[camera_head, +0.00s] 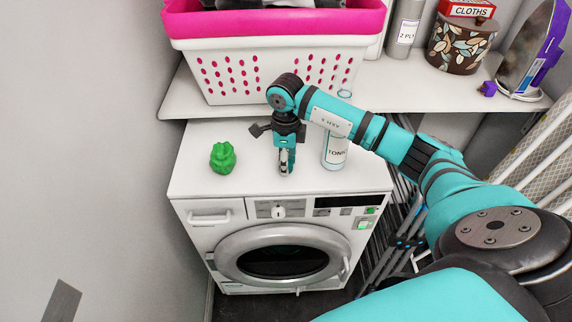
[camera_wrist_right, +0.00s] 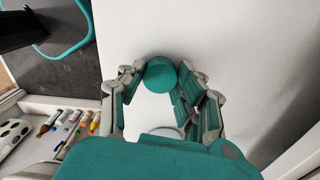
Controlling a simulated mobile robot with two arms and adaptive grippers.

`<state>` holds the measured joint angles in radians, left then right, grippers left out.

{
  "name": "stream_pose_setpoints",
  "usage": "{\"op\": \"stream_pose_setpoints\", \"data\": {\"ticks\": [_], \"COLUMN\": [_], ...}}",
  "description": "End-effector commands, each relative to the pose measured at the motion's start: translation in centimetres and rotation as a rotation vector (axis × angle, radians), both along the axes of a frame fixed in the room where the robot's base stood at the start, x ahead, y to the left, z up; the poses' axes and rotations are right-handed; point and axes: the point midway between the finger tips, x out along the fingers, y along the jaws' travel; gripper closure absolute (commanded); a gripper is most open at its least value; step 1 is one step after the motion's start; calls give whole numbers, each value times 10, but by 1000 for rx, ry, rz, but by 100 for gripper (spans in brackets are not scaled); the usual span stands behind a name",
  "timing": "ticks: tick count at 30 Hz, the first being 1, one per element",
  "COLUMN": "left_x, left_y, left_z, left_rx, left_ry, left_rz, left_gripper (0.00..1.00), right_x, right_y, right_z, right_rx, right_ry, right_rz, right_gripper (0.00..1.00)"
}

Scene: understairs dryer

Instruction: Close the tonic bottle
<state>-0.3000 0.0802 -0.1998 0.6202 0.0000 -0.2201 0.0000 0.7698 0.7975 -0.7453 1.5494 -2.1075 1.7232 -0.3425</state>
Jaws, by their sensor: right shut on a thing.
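The tonic bottle (camera_head: 336,152) stands upright on the white dryer top, a clear bottle with a white label reading "TONIC". My right arm crosses in front of its upper part. A pale ring (camera_head: 344,94) shows just above the arm; I cannot tell whether it is the bottle's rim. My right gripper (camera_head: 284,168) points down over the dryer top, left of the bottle and apart from it. In the right wrist view its fingers are closed around a round teal cap (camera_wrist_right: 160,74). My left gripper is out of view.
A green figure (camera_head: 222,157) stands left of the gripper on the dryer (camera_head: 195,178). A pink-rimmed white basket (camera_head: 275,65) sits on the shelf (camera_head: 183,100) behind. A patterned pot (camera_head: 458,45) stands at right. In the wrist view, several markers (camera_wrist_right: 72,127) lie at lower left.

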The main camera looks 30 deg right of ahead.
Motion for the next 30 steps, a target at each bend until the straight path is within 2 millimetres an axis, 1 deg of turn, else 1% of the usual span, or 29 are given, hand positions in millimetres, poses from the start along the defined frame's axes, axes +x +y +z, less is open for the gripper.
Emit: {"op": "stream_pose_setpoints", "data": {"ticks": [5,8,11,15,16,19,27,30], "left_x": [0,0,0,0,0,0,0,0], "left_y": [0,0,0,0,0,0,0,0], "left_z": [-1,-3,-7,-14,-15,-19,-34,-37], "left_rx": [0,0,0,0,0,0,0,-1], "left_ry": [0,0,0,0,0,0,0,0], "left_rz": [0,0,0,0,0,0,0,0], "left_gripper": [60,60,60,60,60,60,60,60], "right_x": [0,1,1,1,-7,-25,-86,-105], "right_y": [0,0,-1,0,4,15,53,65], "right_z": [2,8,17,37,34,35,42,45], "right_rx": [-1,-1,-1,-1,-1,-1,-1,0], "right_ry": [-1,-2,-4,-6,1,0,-1,-1], "right_rz": [0,0,1,1,5,6,7,6], "right_gripper": [76,76,76,76,76,76,76,76]}}
